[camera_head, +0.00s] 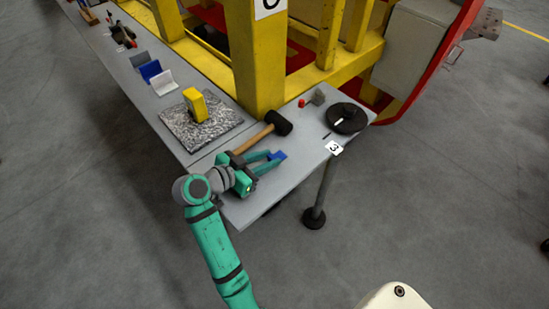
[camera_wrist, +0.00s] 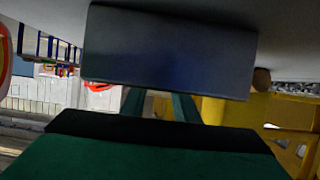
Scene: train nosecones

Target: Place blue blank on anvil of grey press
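The blue blank (camera_head: 279,155) is a small blue piece at the tips of my green gripper (camera_head: 274,157), above or on the right part of the grey bench. In the wrist view the blank (camera_wrist: 170,50) fills the upper middle as a wide dark blue panel, and both fingers (camera_wrist: 160,106) run up to it. The fingers appear closed on it. I cannot tell its height over the bench. No press is clearly recognisable. A small grey block (camera_head: 319,97) stands near the bench's back right, but I cannot tell whether it is part of the press or its anvil.
A black mallet (camera_head: 279,123) with a wooden handle lies behind my gripper. A dark round disc (camera_head: 345,118) and a small red piece (camera_head: 302,103) are to the right. A yellow block (camera_head: 197,107) sits on a speckled mat (camera_head: 178,130). Yellow posts (camera_head: 258,60) rise behind the bench.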

